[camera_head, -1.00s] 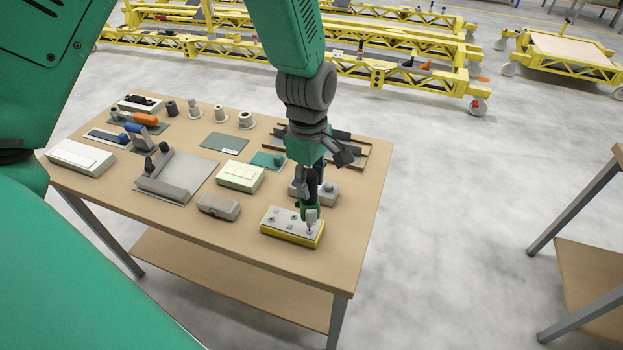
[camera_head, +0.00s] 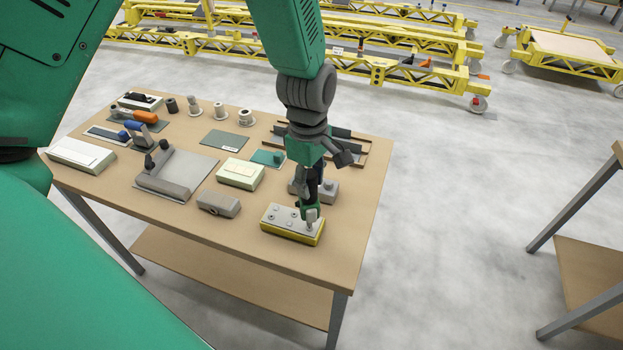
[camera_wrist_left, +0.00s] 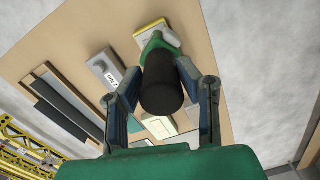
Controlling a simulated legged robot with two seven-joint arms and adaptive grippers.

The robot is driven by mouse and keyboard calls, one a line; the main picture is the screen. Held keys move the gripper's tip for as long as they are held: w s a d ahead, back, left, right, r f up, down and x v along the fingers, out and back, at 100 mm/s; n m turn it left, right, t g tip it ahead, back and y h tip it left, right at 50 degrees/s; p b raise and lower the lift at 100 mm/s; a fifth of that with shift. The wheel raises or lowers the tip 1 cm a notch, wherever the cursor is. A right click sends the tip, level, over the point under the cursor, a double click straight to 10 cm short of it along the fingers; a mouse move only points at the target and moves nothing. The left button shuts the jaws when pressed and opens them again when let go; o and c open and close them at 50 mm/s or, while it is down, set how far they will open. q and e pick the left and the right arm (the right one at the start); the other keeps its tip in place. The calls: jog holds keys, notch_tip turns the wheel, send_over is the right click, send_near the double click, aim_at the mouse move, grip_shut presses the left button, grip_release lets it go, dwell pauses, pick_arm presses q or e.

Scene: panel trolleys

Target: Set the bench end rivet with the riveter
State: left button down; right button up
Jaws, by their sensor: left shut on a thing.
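My left gripper (camera_head: 314,184) is shut on the riveter (camera_head: 311,212), which has a green body and a black handle. In the left wrist view, the black riveter handle (camera_wrist_left: 162,88) sits between the two fingers. The riveter points down, with its nose at the near right corner of a yellow block with a grey top (camera_head: 283,219). Several small rivet heads show on that top. The rivet under the nose is hidden, and I cannot tell if the nose touches it. The block also shows in the left wrist view (camera_wrist_left: 150,27). My right gripper is out of view.
The wooden bench (camera_head: 230,262) carries a grey block (camera_head: 218,205), a pale green box (camera_head: 240,174), a grey plate with a bar (camera_head: 176,175) and several spools behind. A grey block stands just behind the riveter. The bench's right front is clear. Yellow trolleys (camera_head: 400,75) stand beyond.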

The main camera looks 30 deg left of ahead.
pick_arm(q)
jog(key=shift+f, duration=0.7)
jog(key=shift+s, duration=0.1)
dwell(1.4)
notch_tip(320, 180, up, 2)
jog(key=shift+r+p, duration=0.1)
jog(key=shift+p, duration=0.9)
jog(key=shift+r, duration=0.85)
jog(key=shift+r, duration=3)
